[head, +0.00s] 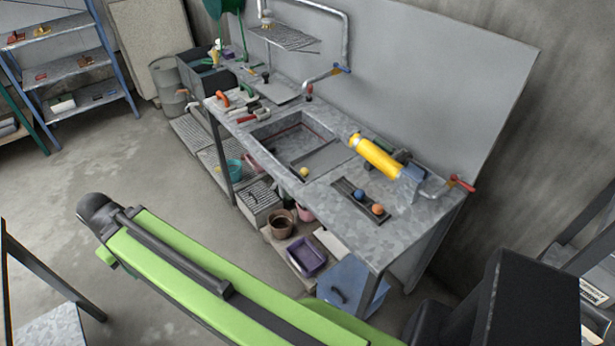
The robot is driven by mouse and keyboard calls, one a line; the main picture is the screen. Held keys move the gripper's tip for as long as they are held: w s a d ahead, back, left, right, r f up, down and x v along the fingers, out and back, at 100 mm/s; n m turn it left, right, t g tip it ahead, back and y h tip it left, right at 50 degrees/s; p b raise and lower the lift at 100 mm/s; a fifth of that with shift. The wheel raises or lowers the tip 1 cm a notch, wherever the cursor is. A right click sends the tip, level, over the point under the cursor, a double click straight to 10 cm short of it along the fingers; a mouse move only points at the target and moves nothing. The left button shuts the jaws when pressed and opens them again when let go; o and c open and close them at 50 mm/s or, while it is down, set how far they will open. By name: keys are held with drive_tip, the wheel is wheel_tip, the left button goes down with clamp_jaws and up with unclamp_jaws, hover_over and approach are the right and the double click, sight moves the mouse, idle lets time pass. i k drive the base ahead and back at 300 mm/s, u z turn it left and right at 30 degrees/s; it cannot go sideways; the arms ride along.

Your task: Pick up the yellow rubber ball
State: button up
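A small yellow ball (304,172) lies in the front corner of the sink (290,130) set into the grey metal worktop. A blue ball (359,195) and an orange ball (377,209) sit to its right, in a dark slotted recess of the worktop. My green and black arm crosses the lower part of the view, in front of the bench and apart from the ball. I cannot make out my gripper's fingers anywhere.
A large yellow cylinder (375,157) lies on the worktop right of the sink. Hand tools (236,107) lie left of it. A lower shelf holds a purple bin (306,256) and pots. Open concrete floor (110,165) spreads to the left.

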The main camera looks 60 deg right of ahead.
sight(305, 172)
drive_tip(key=z, duration=0.35)
drive_tip(key=i, duration=1)
drive_tip(key=u, duration=0.1)
